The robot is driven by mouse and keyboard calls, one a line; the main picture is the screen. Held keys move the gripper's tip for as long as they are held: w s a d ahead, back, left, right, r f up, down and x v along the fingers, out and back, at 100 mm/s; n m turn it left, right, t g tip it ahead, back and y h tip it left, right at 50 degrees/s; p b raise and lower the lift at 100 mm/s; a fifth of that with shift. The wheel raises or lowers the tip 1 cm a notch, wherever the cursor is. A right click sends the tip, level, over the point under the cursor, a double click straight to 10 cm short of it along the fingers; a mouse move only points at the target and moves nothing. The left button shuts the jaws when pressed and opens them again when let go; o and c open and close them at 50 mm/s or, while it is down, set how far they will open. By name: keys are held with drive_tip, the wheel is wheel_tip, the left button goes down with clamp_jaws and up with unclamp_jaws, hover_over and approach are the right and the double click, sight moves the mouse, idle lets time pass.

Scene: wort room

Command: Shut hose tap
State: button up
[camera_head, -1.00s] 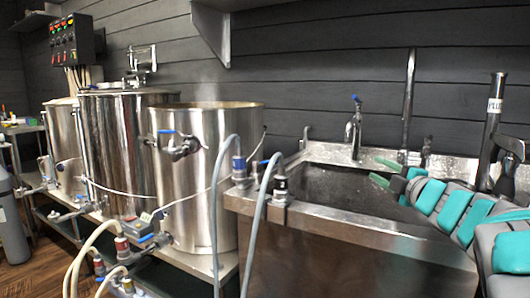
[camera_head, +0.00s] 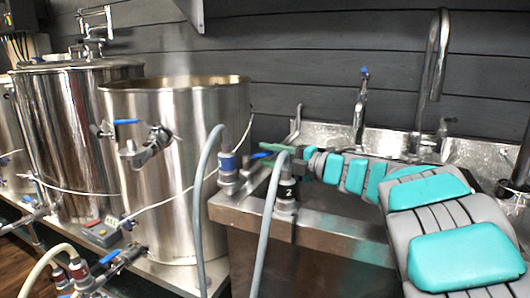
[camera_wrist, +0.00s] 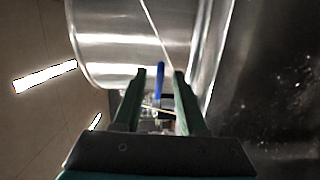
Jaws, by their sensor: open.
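The hose tap's blue lever (camera_head: 262,155) shows at the sink's back left corner, behind the grey hoses. In the wrist view the blue lever (camera_wrist: 159,82) stands upright in the gap between my fingers. My gripper (camera_wrist: 161,76) is open, with a green finger on each side of the lever; I cannot tell whether either touches it. In the head view my gripper (camera_head: 276,150) reaches left over the sink, its green fingertips close to the lever and partly hidden by a hose. The tap's body is mostly hidden.
Grey hoses end in a blue-collared coupling (camera_head: 228,172) and a dark coupling marked 2 (camera_head: 287,196) on the sink rim (camera_head: 330,225). A steel kettle (camera_head: 180,150) with a blue-handled valve (camera_head: 143,140) stands left. A faucet (camera_head: 361,105) rises behind the sink.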

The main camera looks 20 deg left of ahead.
drive_tip(key=shift+w+a, duration=0.15)
drive_tip(key=shift+a, duration=0.5)
clamp_jaws()
idle(1.0)
